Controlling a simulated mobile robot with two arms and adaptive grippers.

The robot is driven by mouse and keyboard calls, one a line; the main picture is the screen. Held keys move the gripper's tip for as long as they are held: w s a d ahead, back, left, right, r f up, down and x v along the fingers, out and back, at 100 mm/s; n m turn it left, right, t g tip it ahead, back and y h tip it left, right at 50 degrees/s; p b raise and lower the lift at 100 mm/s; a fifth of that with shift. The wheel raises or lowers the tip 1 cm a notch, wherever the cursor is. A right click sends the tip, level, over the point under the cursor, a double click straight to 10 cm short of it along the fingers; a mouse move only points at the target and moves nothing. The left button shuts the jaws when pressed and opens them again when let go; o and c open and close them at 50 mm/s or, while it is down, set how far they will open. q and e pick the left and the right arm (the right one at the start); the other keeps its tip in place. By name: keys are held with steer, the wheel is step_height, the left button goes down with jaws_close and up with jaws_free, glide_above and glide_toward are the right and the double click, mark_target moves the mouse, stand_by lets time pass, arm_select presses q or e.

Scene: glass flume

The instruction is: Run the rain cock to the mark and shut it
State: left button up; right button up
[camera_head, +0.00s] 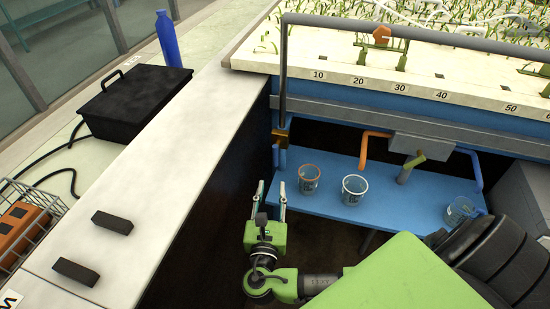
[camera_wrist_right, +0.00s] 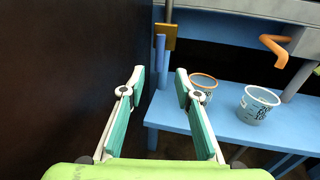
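A brass-coloured lever or plate (camera_head: 281,133) sits on the grey upright pipe at the flume's left end, above a blue pipe stub. It looks like the rain cock, though no label on it is readable. It also shows in the right wrist view (camera_wrist_right: 163,37), upright and beyond my fingers. My right gripper (camera_head: 271,193) is open and empty, below and in front of it, left of the blue shelf. In the right wrist view its two fingers (camera_wrist_right: 159,78) stand apart, touching nothing. The mark is probably on the numbered scale (camera_head: 360,82) along the bed's front edge. My left gripper is out of view.
The blue shelf (camera_head: 400,193) holds an orange-rimmed cup (camera_head: 309,179), a white-rimmed cup (camera_head: 353,190) and a third cup (camera_head: 459,211). A white-topped counter (camera_head: 185,135) borders the left.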

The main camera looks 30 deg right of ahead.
mark_target(275, 156)
steer(key=x, duration=1.3)
steer(key=shift+d, duration=0.15)
jaws_close()
